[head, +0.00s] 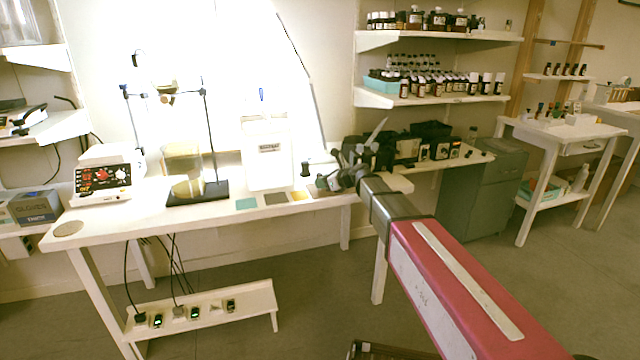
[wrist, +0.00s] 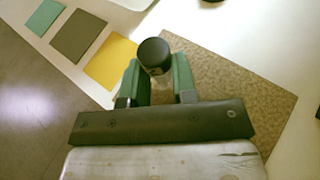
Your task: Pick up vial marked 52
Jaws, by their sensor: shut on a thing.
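A small vial with a black cap (wrist: 153,53) is between the green fingers of my gripper (wrist: 157,82) in the wrist view. The gripper is shut on it. Its clear body shows a little below the cap, and no number can be read on it. The vial is over or on the left part of a brown speckled mat (wrist: 232,85); I cannot tell whether it touches the mat. In the head view my gripper (head: 324,183) is low over the right end of the white table (head: 130,218), and the vial cannot be made out there.
Yellow (wrist: 111,61), grey (wrist: 77,36) and green (wrist: 44,16) squares lie left of the mat. A small dark bottle (head: 305,169) stands behind the squares. A white container (head: 267,165) and a stand (head: 205,140) are farther left. Shelves of bottles (head: 430,98) hang at the back right.

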